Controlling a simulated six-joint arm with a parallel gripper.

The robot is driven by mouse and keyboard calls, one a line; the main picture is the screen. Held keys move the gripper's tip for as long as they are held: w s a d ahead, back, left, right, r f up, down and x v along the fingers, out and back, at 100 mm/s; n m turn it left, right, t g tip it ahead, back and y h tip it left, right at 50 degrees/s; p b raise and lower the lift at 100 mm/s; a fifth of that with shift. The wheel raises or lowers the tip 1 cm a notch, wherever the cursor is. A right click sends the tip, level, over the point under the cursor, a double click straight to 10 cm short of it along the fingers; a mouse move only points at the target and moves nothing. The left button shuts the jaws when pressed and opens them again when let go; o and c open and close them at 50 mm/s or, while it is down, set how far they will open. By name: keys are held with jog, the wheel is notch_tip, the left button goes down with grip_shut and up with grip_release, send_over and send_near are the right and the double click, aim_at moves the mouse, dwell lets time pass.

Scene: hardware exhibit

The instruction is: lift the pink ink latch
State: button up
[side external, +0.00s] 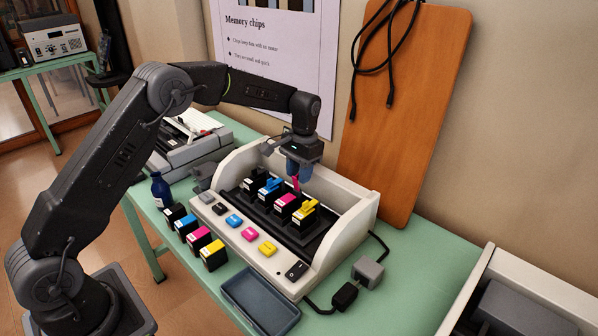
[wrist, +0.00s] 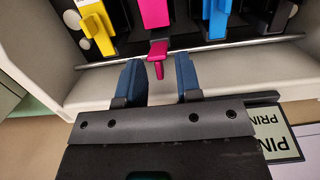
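The pink ink latch (side external: 296,184) stands tilted up at the back of the pink cartridge (side external: 287,203) in the printer carriage. In the wrist view, the pink latch (wrist: 158,56) shows in front of the gap between my fingertips. My gripper (side external: 298,177) is just above the latch in the side view. In the wrist view, my gripper (wrist: 159,72) has its two blue fingers apart, with nothing held between them. I cannot tell whether a finger touches the latch. The yellow latch (side external: 305,208) and blue latch (side external: 271,185) lie low over their cartridges.
The white printer body (side external: 342,240) has raised walls around the carriage. Loose cartridges, including a yellow one (side external: 213,255), stand along its front. A grey tray (side external: 260,301), a dark bottle (side external: 161,190) and a power adapter (side external: 368,271) are nearby. A brown board (side external: 405,110) leans behind.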

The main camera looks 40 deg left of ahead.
aim_at(296, 176)
notch_tip(296, 176, up, 14)
jog(key=w, duration=0.1)
jog(key=shift+w+f, duration=0.15)
jog(key=shift+w, duration=0.25)
jog(key=shift+s, duration=0.1)
jog(key=shift+t, duration=0.8)
jog(key=s+f, duration=0.1)
jog(key=f, duration=0.8)
jog(key=s+f, duration=0.1)
jog(key=f, duration=0.3)
jog(key=shift+s+f, duration=0.35)
jog(key=shift+c, duration=0.2)
jog(key=shift+w, duration=0.1)
grip_shut()
